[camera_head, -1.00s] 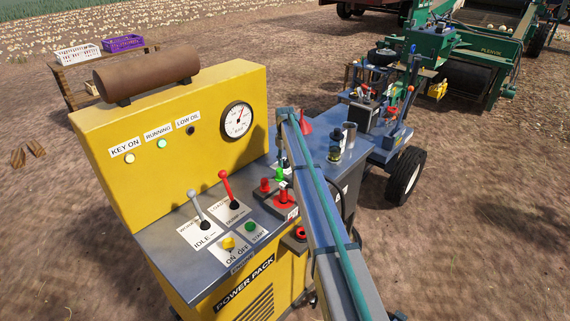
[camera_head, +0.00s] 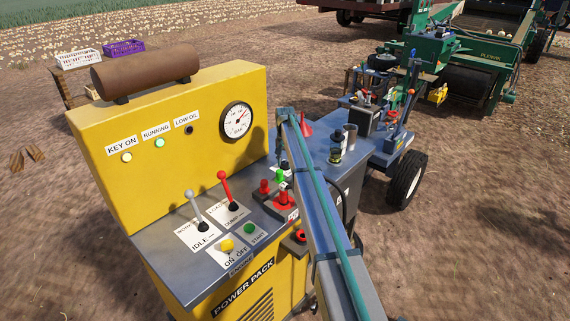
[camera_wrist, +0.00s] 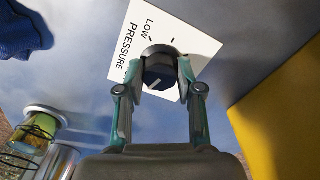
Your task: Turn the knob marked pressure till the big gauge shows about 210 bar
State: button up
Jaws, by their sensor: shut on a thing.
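The pressure knob (camera_wrist: 158,70) is dark with a pale pointer line, on a white label (camera_wrist: 128,62) reading LOW and PRESSURE, in the wrist view. My gripper (camera_wrist: 160,78) is shut on the knob, one finger on each side. In the head view my arm hides the knob and gripper. The big gauge (camera_head: 237,122) is a white round dial on the yellow panel (camera_head: 90,150).
Two levers (camera_head: 226,190), a green start button (camera_head: 249,229) and red connectors (camera_head: 284,200) sit on the grey console left of my arm. The wrist view shows a blue thing (camera_wrist: 22,32) at upper left.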

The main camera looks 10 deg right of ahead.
aim_at(285, 162)
jog(key=shift+m, duration=0.5)
jog(key=o, duration=1.2)
jog(key=shift+c, duration=0.2)
jog(key=shift+r, duration=0.15)
notch_tip(285, 162, up, 12)
